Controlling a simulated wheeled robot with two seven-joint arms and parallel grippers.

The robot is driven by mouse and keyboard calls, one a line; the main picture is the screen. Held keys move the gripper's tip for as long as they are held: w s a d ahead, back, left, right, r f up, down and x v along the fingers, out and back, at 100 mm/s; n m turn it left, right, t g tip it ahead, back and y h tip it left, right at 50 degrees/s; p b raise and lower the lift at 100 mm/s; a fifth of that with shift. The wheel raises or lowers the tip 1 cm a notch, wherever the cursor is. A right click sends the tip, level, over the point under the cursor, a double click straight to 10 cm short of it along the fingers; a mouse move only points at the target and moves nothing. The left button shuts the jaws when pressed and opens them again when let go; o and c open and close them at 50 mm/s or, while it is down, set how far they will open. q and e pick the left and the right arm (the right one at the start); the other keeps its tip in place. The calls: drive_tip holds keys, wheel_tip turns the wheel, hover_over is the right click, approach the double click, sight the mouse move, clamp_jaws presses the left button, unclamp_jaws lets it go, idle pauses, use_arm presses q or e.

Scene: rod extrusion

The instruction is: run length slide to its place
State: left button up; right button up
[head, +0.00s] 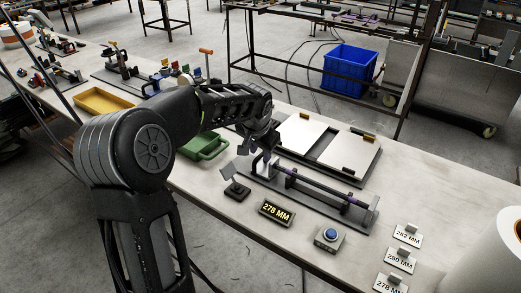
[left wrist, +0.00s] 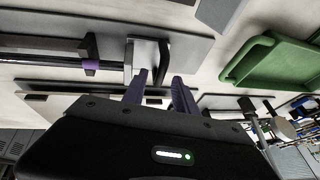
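The length gauge (head: 318,207) is a long dark base with a dark rod above it, lying across the front of the table. Its slide (head: 262,163), a pale metal block, stands at the left end. My left gripper (head: 250,150) is beside the slide at that end, its tips partly hidden by the wrist. In the left wrist view, its two purple fingers (left wrist: 162,85) are apart, pointing at the pale slide plate (left wrist: 130,60) and a dark curved handle (left wrist: 162,55). Contact with the handle cannot be told. A display (head: 276,212) reads 278 MM. My right gripper is not in view.
A blue button box (head: 329,238) and small cards marked 282, 280 and 278 MM (head: 391,283) are at the front right. A green tray (head: 203,147) is left of the gauge. Pale plates (head: 345,153) lie behind it. A white cylinder (head: 495,262) stands at right.

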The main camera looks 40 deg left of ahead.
use_arm(q)
drive_tip(key=shift+w+a+f, duration=0.1)
drive_tip(key=shift+f, duration=0.1)
clamp_jaws()
idle(0.3)
idle(0.3)
